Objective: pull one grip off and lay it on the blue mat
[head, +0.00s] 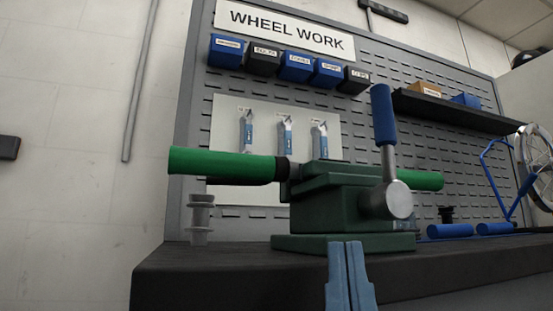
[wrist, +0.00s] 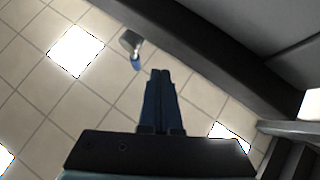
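A dark green vise (head: 345,205) stands on the black bench and clamps a bar. A long green grip (head: 222,164) sticks out to the left, with a black collar (head: 282,168) at its inner end. Another green grip (head: 428,180) shows on the right, partly hidden behind the vise. The vise has a lever with a blue handle (head: 383,115) pointing up. My gripper (head: 345,244) has its blue fingers together and empty, in front of the vise and below it in the picture. The fingers also show in the wrist view (wrist: 160,72), above the floor. I cannot make out a blue mat.
The bench (head: 215,265) has a grey spool-like part (head: 200,220) at left. A pegboard with bins and tools stands behind. Tiled floor (wrist: 40,110) is open.

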